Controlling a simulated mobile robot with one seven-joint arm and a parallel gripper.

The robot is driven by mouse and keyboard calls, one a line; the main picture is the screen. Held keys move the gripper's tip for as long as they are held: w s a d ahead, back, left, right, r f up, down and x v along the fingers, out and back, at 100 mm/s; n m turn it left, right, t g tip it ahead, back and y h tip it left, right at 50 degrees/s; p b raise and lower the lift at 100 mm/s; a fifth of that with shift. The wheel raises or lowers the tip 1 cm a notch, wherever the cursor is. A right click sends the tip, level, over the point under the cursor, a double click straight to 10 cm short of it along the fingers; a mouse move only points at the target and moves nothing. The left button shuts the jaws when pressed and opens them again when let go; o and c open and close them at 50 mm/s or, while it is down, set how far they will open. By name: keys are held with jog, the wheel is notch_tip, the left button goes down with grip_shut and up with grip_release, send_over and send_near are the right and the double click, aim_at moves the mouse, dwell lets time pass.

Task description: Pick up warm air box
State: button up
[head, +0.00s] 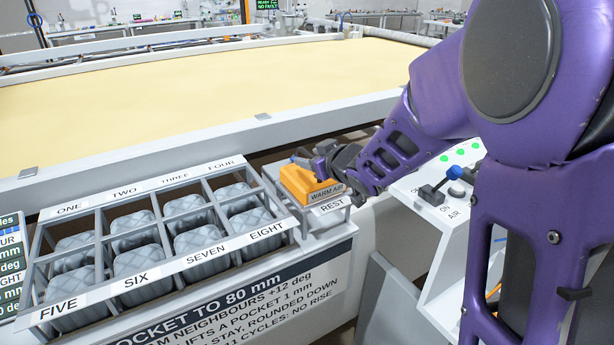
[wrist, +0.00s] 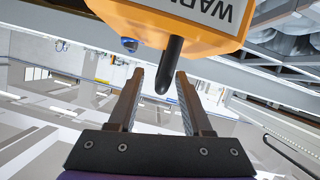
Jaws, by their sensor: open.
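The warm air box (head: 303,186) is an orange box with a grey label reading WARM AIR. It sits on the rest (head: 335,204) at the right end of the pocket rack. In the wrist view the orange box (wrist: 205,38) fills the top, with a dark rounded peg (wrist: 170,68) sticking out of it toward me. My gripper (wrist: 171,82) is open, its two fingers on either side of the peg's end with gaps showing. In the head view my gripper (head: 328,160) is at the box, and its fingers are partly hidden.
A rack (head: 213,258) with numbered compartments holding grey quilted pockets stands left of the rest. A white panel with a blue-knobbed lever (head: 453,173) and AIR label is to the right. The wide yellow quilting bed (head: 200,95) lies behind.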

jog(key=shift+w+a, duration=0.1)
jog(key=shift+w, duration=0.05)
grip_shut()
dwell(1.4)
